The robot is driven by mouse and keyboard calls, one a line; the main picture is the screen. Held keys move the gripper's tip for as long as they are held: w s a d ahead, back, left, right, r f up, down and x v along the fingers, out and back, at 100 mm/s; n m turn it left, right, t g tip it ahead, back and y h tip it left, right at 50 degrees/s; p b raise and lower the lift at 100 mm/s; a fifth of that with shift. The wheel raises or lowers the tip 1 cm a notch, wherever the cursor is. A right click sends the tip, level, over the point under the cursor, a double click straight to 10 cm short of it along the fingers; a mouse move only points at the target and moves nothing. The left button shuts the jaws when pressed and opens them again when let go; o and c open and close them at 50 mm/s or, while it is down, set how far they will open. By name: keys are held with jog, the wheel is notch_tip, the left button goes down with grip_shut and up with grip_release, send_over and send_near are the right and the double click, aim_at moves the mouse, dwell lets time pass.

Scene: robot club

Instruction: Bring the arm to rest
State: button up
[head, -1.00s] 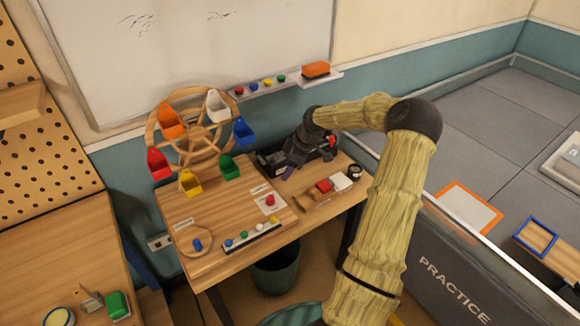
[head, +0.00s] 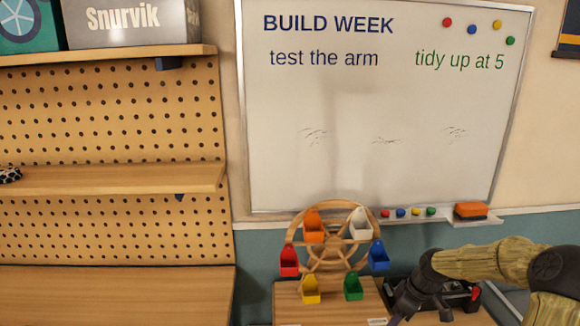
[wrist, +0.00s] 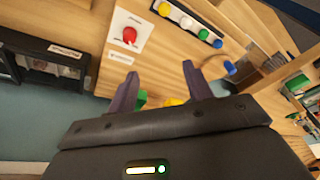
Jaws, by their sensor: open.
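My arm (head: 485,262) reaches in from the right in the head view, its yellowish links bent at a dark joint. My gripper (head: 402,303) is at the lower right there, to the right of the wheel's green bucket. In the wrist view my gripper (wrist: 160,82) has its two purple-grey fingers spread apart, with nothing held between them. Wooden tabletop lies beyond the fingertips. Parts of a green bucket (wrist: 141,98) and a yellow bucket (wrist: 172,101) show low between the fingers.
A wooden wheel (head: 330,257) with coloured buckets stands on the table, left of my gripper. The wrist view shows a red knob (wrist: 130,36) on a white card and a strip (wrist: 190,22) of coloured knobs. A whiteboard (head: 380,130) and pegboard shelves (head: 110,180) are behind.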

jog(key=s+a+r+m+h, duration=0.1)
jog(key=s+a+r+m, duration=0.3)
jog(key=s+a, duration=0.4)
jog(key=s+a+r+m+h, duration=0.1)
jog(key=s+a+r+m, duration=0.2)
jog(key=s, duration=1)
jog(key=a+m, duration=0.2)
jog(key=a, duration=0.2)
jog(key=shift+a+r+t+h, duration=0.3)
jog(key=shift+a+r+t, duration=0.1)
